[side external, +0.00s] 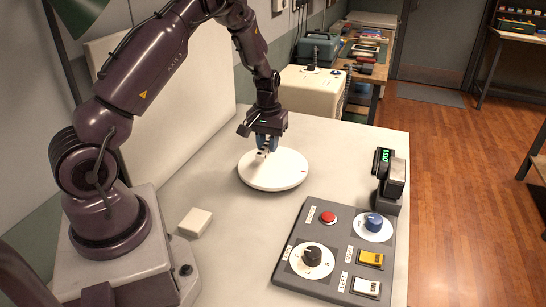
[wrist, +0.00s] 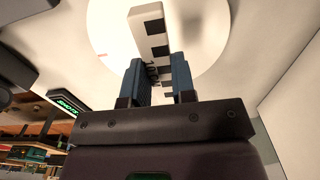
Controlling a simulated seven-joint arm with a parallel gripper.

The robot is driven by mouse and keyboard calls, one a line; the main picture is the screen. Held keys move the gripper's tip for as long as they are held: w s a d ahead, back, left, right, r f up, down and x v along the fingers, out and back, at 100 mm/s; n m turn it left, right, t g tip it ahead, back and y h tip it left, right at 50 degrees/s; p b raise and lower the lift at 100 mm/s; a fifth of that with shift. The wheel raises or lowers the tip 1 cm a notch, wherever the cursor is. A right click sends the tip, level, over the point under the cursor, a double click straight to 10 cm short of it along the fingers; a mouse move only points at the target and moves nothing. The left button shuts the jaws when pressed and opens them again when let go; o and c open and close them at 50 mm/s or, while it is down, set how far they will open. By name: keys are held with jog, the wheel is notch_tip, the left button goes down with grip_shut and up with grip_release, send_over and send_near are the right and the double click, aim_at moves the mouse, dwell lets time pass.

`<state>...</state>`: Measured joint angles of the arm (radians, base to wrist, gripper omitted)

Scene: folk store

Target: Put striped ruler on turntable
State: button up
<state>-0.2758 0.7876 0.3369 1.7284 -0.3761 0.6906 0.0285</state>
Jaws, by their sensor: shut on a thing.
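The striped ruler (wrist: 153,30) is a black and white checked strip, seen in the wrist view between my gripper's two blue fingers. My gripper (wrist: 157,84) is shut on it. The turntable (side external: 274,170) is a round white disc on the table in the side external view. My gripper (side external: 265,152) is over its back left part in that view. The ruler shows there only as a small pale piece at the fingertips. The turntable (wrist: 210,35) also lies behind the ruler in the wrist view. I cannot tell whether the ruler touches the disc.
A grey control panel (side external: 290,277) with a red button, knobs and yellow and white switches lies at the front right. A dark device with a green display (side external: 387,170) stands at the right edge. A small white block (side external: 195,222) lies near my base.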

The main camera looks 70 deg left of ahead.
aim_at(273, 165)
jog(key=shift+w+a+f, duration=0.25)
jog(key=shift+w+f, duration=0.2)
jog(key=shift+f, duration=0.15)
jog(key=shift+w+a+f, duration=0.25)
jog(key=shift+w+f, duration=0.2)
jog(key=shift+f, duration=0.15)
jog(key=shift+w+a+f, duration=0.1)
jog(key=shift+w+f, duration=0.1)
jog(key=shift+f, duration=1.55)
jog(key=shift+f, duration=0.15)
jog(key=o, duration=0.9)
